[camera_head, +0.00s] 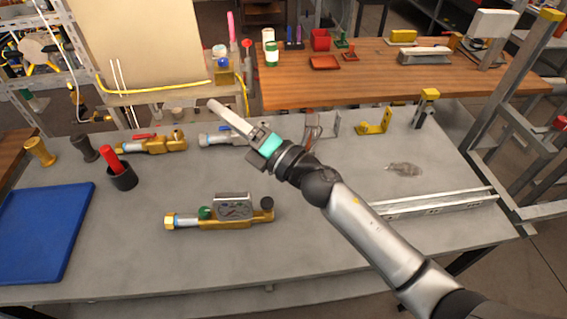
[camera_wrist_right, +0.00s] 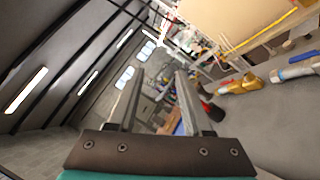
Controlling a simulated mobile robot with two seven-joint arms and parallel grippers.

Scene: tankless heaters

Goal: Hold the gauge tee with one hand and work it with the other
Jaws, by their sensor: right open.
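The gauge tee (camera_head: 240,222) is a brass fitting with a grey gauge block on top, a green knob, a dark knob at its right end and a brass nut at its left. It lies on the grey workbench (camera_head: 330,245) near the middle front. My right gripper (camera_head: 215,105) is raised above the bench, behind the tee and apart from it, with its fingers pointing to the upper left. In the right wrist view the gripper (camera_wrist_right: 158,82) has two spread fingers and nothing between them. My left gripper is not in view.
A brass valve with a red handle (camera_head: 152,144) and a silver valve (camera_head: 215,139) lie behind the tee. A black cup (camera_head: 122,180) holds a red-handled item. A blue mat (camera_head: 42,230) covers the left. A metal channel (camera_head: 430,203) lies right. The bench front is clear.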

